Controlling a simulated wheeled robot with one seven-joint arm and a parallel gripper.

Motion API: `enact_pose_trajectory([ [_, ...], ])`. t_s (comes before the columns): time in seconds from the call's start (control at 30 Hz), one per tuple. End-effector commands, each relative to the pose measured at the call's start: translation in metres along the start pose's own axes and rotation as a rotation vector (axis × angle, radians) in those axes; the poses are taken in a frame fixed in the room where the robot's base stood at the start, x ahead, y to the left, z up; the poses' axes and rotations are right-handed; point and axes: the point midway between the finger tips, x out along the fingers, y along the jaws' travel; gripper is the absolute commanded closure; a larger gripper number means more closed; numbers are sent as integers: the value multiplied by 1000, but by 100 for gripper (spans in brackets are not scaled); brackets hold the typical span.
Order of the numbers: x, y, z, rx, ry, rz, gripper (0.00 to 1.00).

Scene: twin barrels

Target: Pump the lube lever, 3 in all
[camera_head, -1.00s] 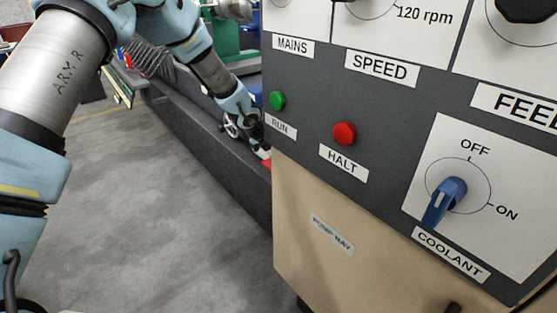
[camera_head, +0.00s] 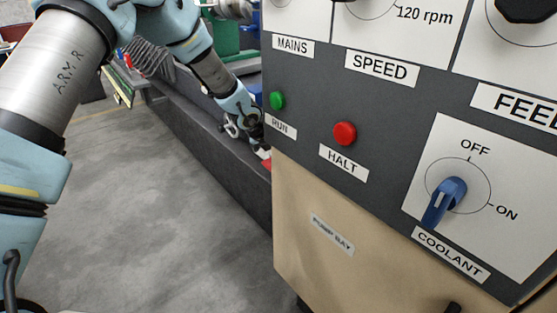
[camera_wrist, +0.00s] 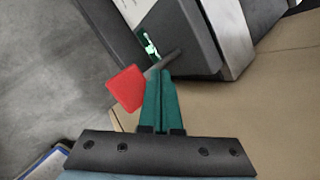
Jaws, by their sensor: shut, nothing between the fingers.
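The lube lever shows in the wrist view as a red block-shaped grip (camera_wrist: 127,88) on a thin grey rod (camera_wrist: 163,63) that runs to a dark housing. My gripper (camera_wrist: 161,74) is shut, with its two green fingers together and nothing between them. Its tips lie just right of the red grip, by the rod; I cannot tell whether they touch. In the head view my gripper (camera_head: 262,150) is small, beyond the left edge of the control panel. A bit of red (camera_head: 267,164) shows just below it, mostly hidden by the cabinet.
The control panel (camera_head: 310,104) and tan cabinet (camera_head: 300,210) fill the right of the head view. The panel carries a green RUN button (camera_head: 277,100), a red HALT button (camera_head: 345,133) and a blue COOLANT knob (camera_head: 444,202). Grey floor (camera_head: 150,210) is clear at left.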

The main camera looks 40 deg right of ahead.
Motion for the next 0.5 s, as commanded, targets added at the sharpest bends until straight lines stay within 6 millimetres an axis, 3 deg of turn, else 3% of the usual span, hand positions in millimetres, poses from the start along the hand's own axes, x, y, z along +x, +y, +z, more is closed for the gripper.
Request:
enact_pose_trajectory([
  [0.5, 6, 4, -4, 1, 0, 0, 100],
])
